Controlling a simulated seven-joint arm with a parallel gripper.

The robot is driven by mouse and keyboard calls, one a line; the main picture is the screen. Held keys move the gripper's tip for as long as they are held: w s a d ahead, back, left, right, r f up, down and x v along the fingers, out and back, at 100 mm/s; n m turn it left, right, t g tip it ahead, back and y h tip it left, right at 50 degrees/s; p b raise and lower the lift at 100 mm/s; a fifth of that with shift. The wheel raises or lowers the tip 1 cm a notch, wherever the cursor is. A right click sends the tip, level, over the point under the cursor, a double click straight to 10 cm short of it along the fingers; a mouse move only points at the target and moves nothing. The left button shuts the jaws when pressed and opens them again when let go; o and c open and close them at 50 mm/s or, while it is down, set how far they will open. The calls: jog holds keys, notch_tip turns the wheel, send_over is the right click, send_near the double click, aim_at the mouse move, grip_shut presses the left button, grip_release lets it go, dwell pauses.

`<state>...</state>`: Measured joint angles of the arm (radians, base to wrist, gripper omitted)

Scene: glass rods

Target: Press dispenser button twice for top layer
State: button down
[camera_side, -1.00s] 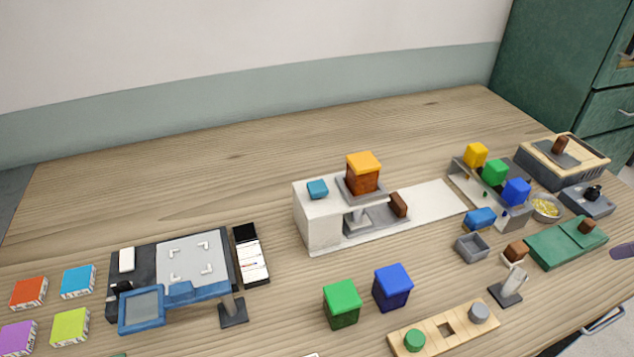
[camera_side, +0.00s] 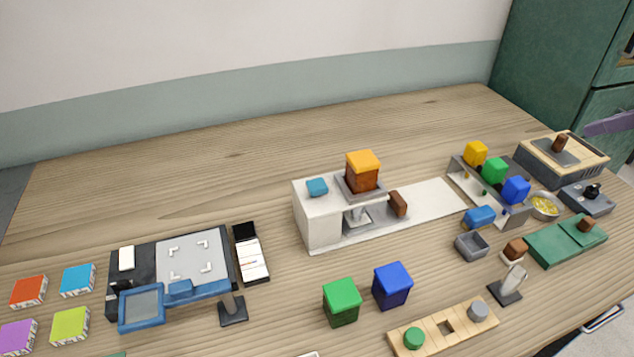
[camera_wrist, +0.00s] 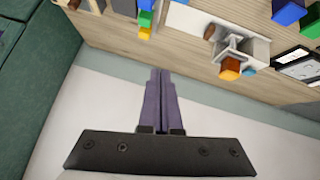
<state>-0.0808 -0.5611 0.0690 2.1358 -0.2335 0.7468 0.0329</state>
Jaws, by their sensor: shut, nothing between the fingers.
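A white dispenser (camera_side: 318,226) stands mid-table with a blue button (camera_side: 317,187) on its top left. A brown hopper (camera_side: 362,180) with an orange lid sits beside the button. A second, grey dispenser rack (camera_side: 463,184) to the right carries yellow (camera_side: 475,153), green (camera_side: 495,170) and blue (camera_side: 516,190) blocks, with small coloured knobs on its front. My gripper (camera_side: 592,128) shows as purple fingers at the right edge of the side view, apart from both dispensers. In the wrist view the fingers (camera_wrist: 160,73) are together and empty.
Green (camera_side: 342,302) and blue (camera_side: 392,286) cubes stand in front of the white dispenser. The table behind the dispensers is clear.

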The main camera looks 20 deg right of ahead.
jog(key=w+a+r+n+t, duration=0.1)
jog(key=w+a+r, duration=0.1)
jog(key=w, duration=0.3)
jog(key=w+a+r+n, duration=0.1)
jog(key=w+a+r, duration=0.15)
jog(key=w, duration=0.35)
jog(key=n+g+y, duration=0.1)
jog(key=n+y, duration=0.2)
jog(key=n, duration=0.5)
send_over(321, 187)
notch_tip(321, 187, down, 14)
jog(key=shift+r, duration=0.25)
jog(key=shift+f, duration=4.4)
